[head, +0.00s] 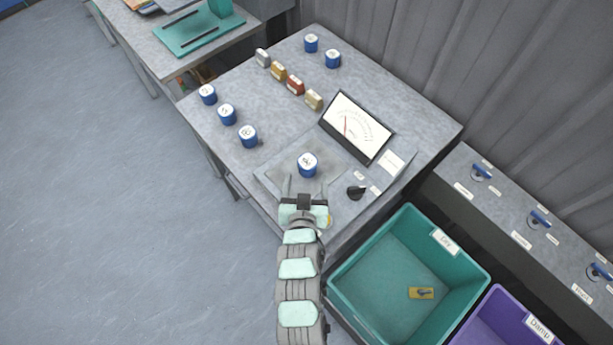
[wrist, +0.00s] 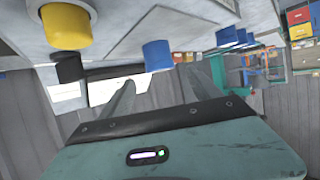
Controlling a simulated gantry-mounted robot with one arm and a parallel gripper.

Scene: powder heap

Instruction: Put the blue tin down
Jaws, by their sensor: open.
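A blue tin (head: 307,165) with a white, marked lid stands upright on the square grey plate (head: 270,178) of the bench, in front of the dial. In the wrist view, which looks upside down, a blue tin (wrist: 157,56) shows just past my fingertips, in line with the gap between them. My gripper (head: 305,184) is open and empty, with its fingers pointing at the tin from the near side. The fingertips look just short of the tin. The open gripper also shows in the wrist view (wrist: 158,78).
Other blue tins (head: 227,114) stand at the bench's left and far edges. Several small coloured blocks (head: 295,84) line up behind the plate. The dial meter (head: 356,127) and black knob (head: 356,192) stand close to the right. A teal bin (head: 370,290) and purple bin (head: 490,310) are lower right.

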